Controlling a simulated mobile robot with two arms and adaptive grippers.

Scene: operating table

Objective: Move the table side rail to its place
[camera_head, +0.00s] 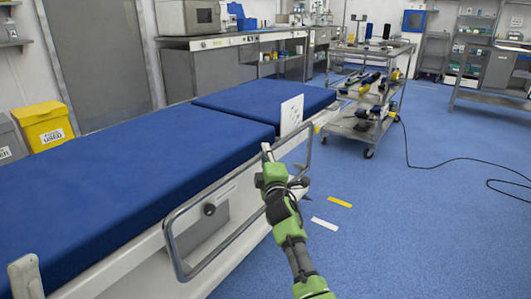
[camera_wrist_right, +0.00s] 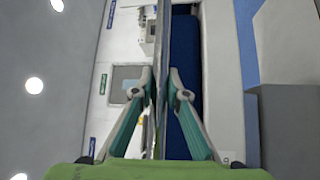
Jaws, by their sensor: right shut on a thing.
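The table side rail (camera_head: 226,185) is a long grey metal loop along the near long side of the operating table (camera_head: 215,202), which has blue pads. Its near end hangs low beside the white table side, and its far end is by the white panel. My right gripper (camera_head: 267,153) is shut on the rail's upper bar, toward its far end. In the right wrist view the rail (camera_wrist_right: 163,45) runs upright between the two fingertips (camera_wrist_right: 161,88). I cannot tell whether the rail touches its mount. My left gripper is not in view.
A white panel (camera_head: 291,114) stands at the pad edge just beyond the gripper. A metal trolley (camera_head: 376,127) with tools stands farther back. A yellow bin (camera_head: 44,126) is behind the table. The blue floor (camera_head: 420,230) on the right is mostly clear, with a black cable (camera_head: 440,162).

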